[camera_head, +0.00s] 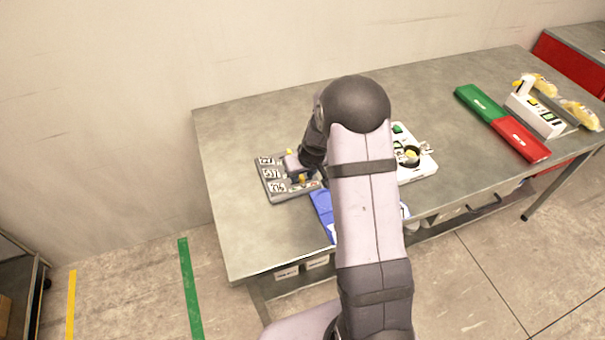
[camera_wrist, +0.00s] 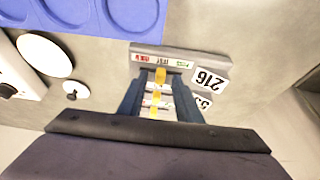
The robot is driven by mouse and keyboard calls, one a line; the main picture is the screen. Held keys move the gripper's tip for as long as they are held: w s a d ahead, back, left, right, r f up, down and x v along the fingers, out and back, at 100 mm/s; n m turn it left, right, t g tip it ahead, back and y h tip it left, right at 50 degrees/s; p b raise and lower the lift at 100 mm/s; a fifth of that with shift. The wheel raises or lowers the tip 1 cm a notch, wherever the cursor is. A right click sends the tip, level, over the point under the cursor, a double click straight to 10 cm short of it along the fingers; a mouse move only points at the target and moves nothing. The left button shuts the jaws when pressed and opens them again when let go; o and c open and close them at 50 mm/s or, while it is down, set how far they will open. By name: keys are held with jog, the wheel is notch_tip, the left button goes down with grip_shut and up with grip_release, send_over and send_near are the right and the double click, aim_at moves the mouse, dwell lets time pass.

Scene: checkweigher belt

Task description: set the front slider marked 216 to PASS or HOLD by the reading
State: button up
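The grey slider panel (camera_head: 268,183) lies on the table at the left of my arm, with stacked number plates along its left side. The plate marked 216 (camera_wrist: 209,79) is upside down in the wrist view, at the panel's front row; it also shows in the head view (camera_head: 278,186). That row's yellow slider knob (camera_wrist: 160,74) appears between my fingertips, near the middle of its small red and green labels. My gripper (camera_wrist: 159,88) is open over the panel, its dark blue fingers apart on either side. Contact with the knob cannot be told. No reading is legible.
A blue tray (camera_wrist: 75,18) with round recesses lies in front of the panel. A white unit (camera_head: 420,168) stands right of my arm. Green (camera_head: 480,102) and red (camera_head: 521,139) trays and a white machine (camera_head: 535,115) with yellow bags are further right. The table's left end is clear.

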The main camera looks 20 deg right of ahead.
jog(key=shift+f, duration=0.1)
grip_shut()
jog(key=shift+d+f+b, duration=0.2)
jog(key=shift+d+b, duration=0.5)
jog(key=shift+b, duration=0.2)
jog(key=shift+d+r+b, duration=0.1)
jog(key=shift+d+b, duration=0.4)
jog(key=shift+d, duration=0.1)
jog(key=shift+r, duration=0.1)
